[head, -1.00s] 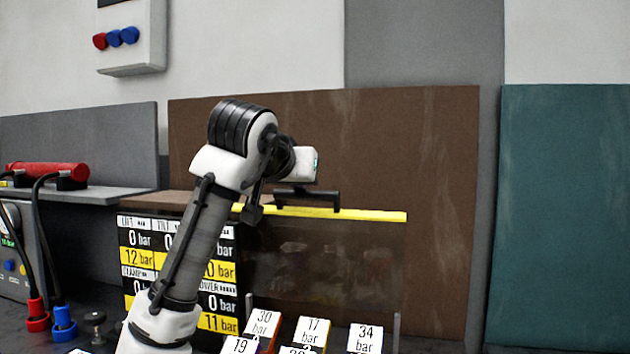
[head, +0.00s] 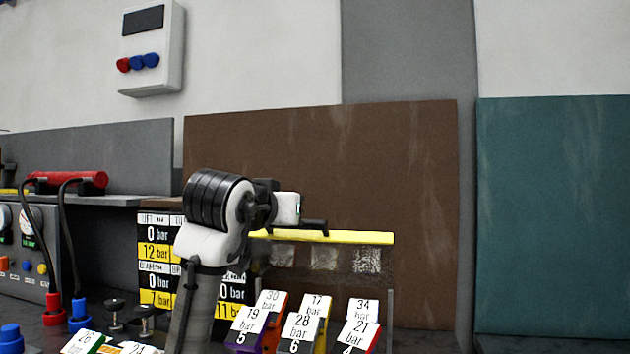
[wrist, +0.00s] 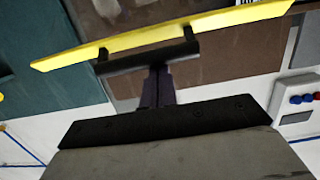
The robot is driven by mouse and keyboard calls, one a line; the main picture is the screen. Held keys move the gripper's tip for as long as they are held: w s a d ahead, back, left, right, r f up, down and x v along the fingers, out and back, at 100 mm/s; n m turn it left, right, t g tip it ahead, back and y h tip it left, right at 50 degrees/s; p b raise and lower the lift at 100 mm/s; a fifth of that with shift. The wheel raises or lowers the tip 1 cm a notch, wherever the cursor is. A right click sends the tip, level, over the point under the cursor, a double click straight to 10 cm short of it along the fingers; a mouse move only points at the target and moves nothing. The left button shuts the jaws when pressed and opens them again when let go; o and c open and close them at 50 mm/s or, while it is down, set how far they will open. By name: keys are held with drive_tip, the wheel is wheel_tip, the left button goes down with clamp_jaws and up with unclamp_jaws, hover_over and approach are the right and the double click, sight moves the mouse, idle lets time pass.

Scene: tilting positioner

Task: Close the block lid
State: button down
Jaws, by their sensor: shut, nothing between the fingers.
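The block lid (head: 330,258) is a see-through panel with a yellow top edge (head: 350,237). It stands raised behind the labelled blocks. A black bar handle (head: 314,224) sits on the yellow edge, and in the wrist view the handle (wrist: 150,57) shows on two short posts in front of the yellow strip (wrist: 230,22). My gripper (wrist: 157,73) is shut and empty, with its dark fingertips at the middle of the handle. They look touching or nearly so; I cannot tell which. In the head view the fingers are largely hidden.
Several labelled blocks (head: 303,322) stand in front of the lid. A pressure board (head: 153,251) is left, behind my arm. Black knobs (head: 115,310) and a hose unit (head: 30,245) with red and blue plugs are further left. A brown panel (head: 420,180) stands behind.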

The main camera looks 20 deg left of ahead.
drive_tip(key=s+f+t+b, duration=0.3)
drive_tip(key=f+b, duration=0.6)
drive_tip(key=s+f+t+b, duration=0.3)
drive_tip(key=s+f+b, duration=0.1)
drive_tip(key=f+b, duration=0.5)
drive_tip(key=shift+s+f+t, duration=0.2)
drive_tip(key=shift+f+t, duration=0.1)
drive_tip(key=shift+f, duration=0.5)
drive_tip(key=shift+f, duration=0.1)
drive_tip(key=shift+w, duration=0.1)
